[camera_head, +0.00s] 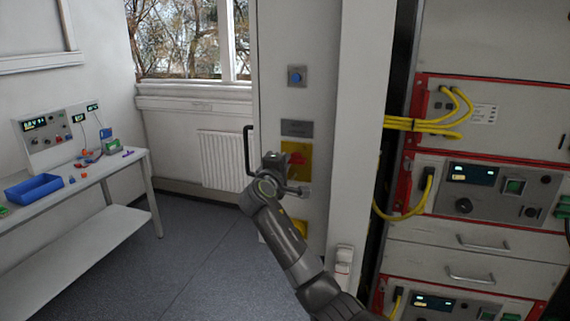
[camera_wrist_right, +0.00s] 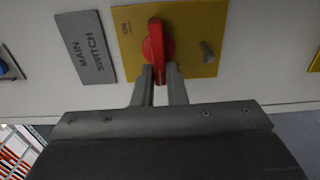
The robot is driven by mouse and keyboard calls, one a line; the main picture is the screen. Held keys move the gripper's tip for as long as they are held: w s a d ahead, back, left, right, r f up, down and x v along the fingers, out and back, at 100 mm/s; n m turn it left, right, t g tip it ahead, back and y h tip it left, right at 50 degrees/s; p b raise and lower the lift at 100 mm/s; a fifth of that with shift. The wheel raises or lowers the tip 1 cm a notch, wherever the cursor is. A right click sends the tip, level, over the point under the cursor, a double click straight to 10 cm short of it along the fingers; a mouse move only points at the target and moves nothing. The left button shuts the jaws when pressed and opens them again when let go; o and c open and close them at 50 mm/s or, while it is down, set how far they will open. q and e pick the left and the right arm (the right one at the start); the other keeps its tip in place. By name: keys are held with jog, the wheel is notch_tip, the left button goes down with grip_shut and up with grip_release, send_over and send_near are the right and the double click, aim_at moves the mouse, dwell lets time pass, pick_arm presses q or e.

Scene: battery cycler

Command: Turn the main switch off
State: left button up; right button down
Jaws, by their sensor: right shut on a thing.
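The main switch is a red rotary handle on a yellow plate on the pale cabinet side. In the right wrist view the red handle (camera_wrist_right: 156,45) points along the picture's vertical, and the yellow plate (camera_wrist_right: 195,20) lies behind it. A grey label (camera_wrist_right: 87,46) reading MAIN SWITCH is beside the plate. My right gripper (camera_wrist_right: 160,75) is shut on the lower end of the red handle, one finger on each side. In the head view my right gripper (camera_head: 276,172) is in front of the yellow plate (camera_head: 304,151) and hides part of the handle (camera_head: 297,160). My left gripper is not in view.
A blue button (camera_head: 296,76) and a black door handle (camera_head: 248,150) are on the cabinet near the switch. To the right, racks with yellow cables (camera_head: 430,122) stand close to my arm. A bench (camera_head: 90,178) with a blue tray (camera_head: 34,189) is at left. The floor between is clear.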

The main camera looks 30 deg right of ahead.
jog(key=shift+f, duration=0.1)
jog(key=c, duration=1.5)
grip_release()
jog(key=shift+a, duration=0.1)
jog(key=shift+o, duration=0.2)
jog(key=b+v, duration=0.7)
jog(key=v, duration=1)
jog(key=shift+b, duration=0.4)
jog(key=shift+s+a, duration=0.1)
jog(key=shift+s, duration=0.05)
